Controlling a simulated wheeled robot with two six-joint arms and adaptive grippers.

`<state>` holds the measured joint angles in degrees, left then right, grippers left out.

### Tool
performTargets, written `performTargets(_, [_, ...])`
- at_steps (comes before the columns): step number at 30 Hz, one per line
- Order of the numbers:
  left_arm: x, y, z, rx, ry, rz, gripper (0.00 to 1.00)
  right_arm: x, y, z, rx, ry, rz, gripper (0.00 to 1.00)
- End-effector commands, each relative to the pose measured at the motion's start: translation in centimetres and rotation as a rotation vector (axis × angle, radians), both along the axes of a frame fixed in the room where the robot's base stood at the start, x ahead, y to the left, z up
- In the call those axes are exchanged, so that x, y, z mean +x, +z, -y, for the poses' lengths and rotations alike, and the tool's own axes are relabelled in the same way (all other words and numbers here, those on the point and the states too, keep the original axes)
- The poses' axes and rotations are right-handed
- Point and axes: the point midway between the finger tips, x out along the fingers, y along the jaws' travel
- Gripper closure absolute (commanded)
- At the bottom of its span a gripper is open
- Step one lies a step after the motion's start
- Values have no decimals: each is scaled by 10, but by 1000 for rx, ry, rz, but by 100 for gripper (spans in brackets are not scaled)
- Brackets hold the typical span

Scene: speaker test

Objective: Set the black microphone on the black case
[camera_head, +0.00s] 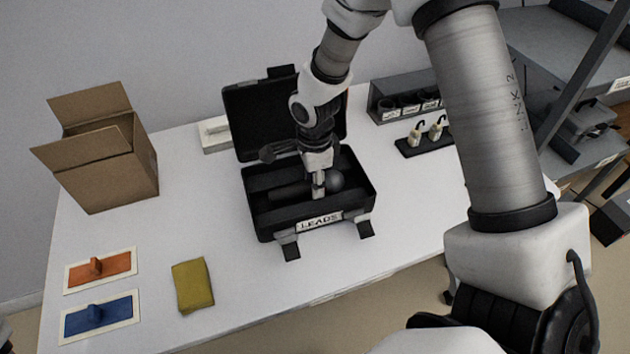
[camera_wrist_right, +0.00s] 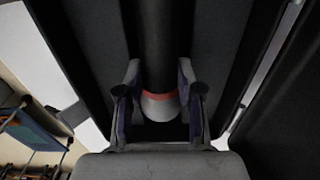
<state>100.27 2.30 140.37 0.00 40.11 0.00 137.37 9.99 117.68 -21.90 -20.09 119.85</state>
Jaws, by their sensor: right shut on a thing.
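The black microphone (camera_head: 289,192) lies on its side, in or just above the open black case (camera_head: 266,228). Its round grey head (camera_head: 337,180) points right. My right gripper (camera_head: 318,186) reaches down from above and is shut on the microphone near its head. In the right wrist view the black handle, a reddish ring and the pale grey end of the microphone (camera_wrist_right: 159,106) show between the fingers (camera_wrist_right: 160,92). The case's lid (camera_head: 246,112) stands open at the back, and its front label reads LEADS. Whether the microphone touches the case floor cannot be told.
An open cardboard box (camera_head: 110,170) stands at the left. Orange (camera_head: 100,266) and blue (camera_head: 99,315) handled pieces and a yellow cloth (camera_head: 192,285) lie front left. A grey rack (camera_head: 400,98) and a dark holder (camera_head: 425,143) stand behind right of the case.

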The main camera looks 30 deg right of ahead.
Motion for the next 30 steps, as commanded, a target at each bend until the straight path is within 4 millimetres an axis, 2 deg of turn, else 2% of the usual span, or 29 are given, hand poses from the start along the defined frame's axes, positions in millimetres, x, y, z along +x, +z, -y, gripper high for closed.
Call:
performTargets(1, [0,-6,0,0,0,0,60,-5,-11,-1,3,-3,-13,100])
performTargets(11, [0,-12,0,0,0,0,60,-6,-19,-1,4,-5,-16,100])
performTargets(12, [0,-13,0,0,0,0,60,-6,-20,-1,4,-5,-17,53])
performTargets(13, [0,-13,0,0,0,0,60,-6,-20,-1,4,-6,-17,42])
performTargets(14, [0,-13,0,0,0,0,60,-6,-20,-1,4,-5,-15,39])
performTargets(30, [0,-10,0,0,0,0,60,-4,-15,-1,2,-2,-10,39])
